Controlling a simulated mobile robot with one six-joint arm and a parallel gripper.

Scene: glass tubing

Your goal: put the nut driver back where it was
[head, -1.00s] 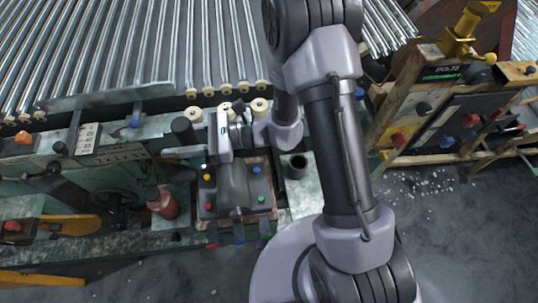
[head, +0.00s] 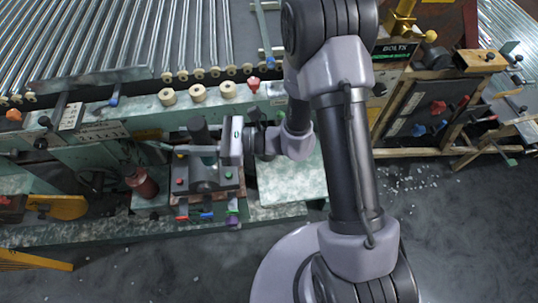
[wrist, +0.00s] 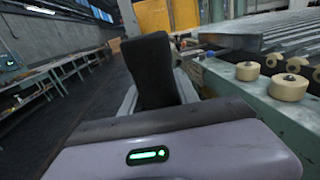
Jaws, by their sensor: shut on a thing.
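My gripper (head: 200,150) is shut on a thick black handle (head: 198,130), which I take to be the nut driver. The handle stands roughly upright above the tool rack (head: 180,196). In the wrist view the black handle (wrist: 150,70) rises between two grey fingers. The rack shows coloured knobs on top and red, blue and purple ends along its front edge. The handle's lower end is hidden behind my gripper and against the rack, so I cannot tell whether it touches the rack.
A red bottle (head: 143,184) stands left of the rack. Pale rollers (head: 198,93) line the rail behind, below the glass tubes (head: 120,40). A bare bench patch (head: 292,178) lies to the right. A wooden-framed bolts board (head: 430,115) stands farther right.

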